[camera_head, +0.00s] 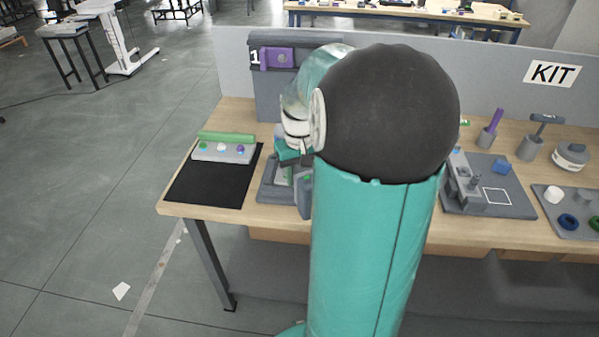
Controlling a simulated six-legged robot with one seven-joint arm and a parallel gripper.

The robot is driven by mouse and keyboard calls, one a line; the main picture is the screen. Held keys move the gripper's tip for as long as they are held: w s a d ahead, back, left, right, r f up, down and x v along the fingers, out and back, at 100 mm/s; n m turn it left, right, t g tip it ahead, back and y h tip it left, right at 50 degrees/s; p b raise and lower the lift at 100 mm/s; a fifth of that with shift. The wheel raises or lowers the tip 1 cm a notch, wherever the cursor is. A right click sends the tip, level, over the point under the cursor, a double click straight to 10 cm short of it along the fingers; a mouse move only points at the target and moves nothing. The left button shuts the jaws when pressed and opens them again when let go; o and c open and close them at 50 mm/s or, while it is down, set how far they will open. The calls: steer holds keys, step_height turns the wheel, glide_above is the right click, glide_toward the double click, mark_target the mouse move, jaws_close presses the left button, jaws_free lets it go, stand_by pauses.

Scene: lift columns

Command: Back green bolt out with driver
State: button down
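My gripper (291,160) is left of centre, low over a grey fixture (268,191) on the bench. My own arm hides much of it, and I cannot tell whether its fingers are open or shut or hold anything. Small green parts show on the fixture under my gripper; I cannot make out a green bolt for sure. A purple-handled tool (495,121) stands tilted in a grey cup at the right. A dark T-handled tool (546,120) stands upright in another grey holder (530,148) beside it. I cannot tell which one is the driver.
A black mat (212,186) lies at the left, with a grey block (224,153) and a green bar (227,137) at its back. A grey panel (270,90) with a purple part stands behind. Right are a grey plate (513,199) and a tray (573,230) with rings.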

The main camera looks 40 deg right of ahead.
steer(key=shift+f, duration=0.4)
stand_by(1.0)
steer(key=shift+r, duration=0.9)
stand_by(1.9)
steer(key=shift+r, duration=2.45)
steer(key=shift+r, duration=2)
